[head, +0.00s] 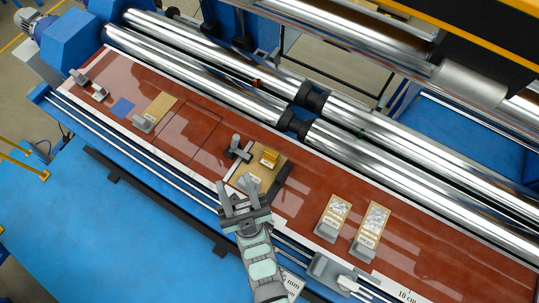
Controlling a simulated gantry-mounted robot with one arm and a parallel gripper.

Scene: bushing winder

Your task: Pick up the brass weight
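The brass weight (269,157) is a small golden block. It sits on a tan board (249,171) near the middle of the red-brown panel in the head view. My gripper (236,185) is just below and left of the weight in the picture. Its two grey fingers stand apart with nothing seen between them, and it appears apart from the weight. The fingers and wrist cover part of the board's lower left side. How high the gripper is above the panel I cannot tell.
A dark grey clamp-like part (237,150) stands left of the weight. Two labelled sample cards (332,216) (371,229) lie to the right. Another tan card (160,108) and a blue square (122,107) lie at the left. Long shiny rollers (200,69) run behind the panel.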

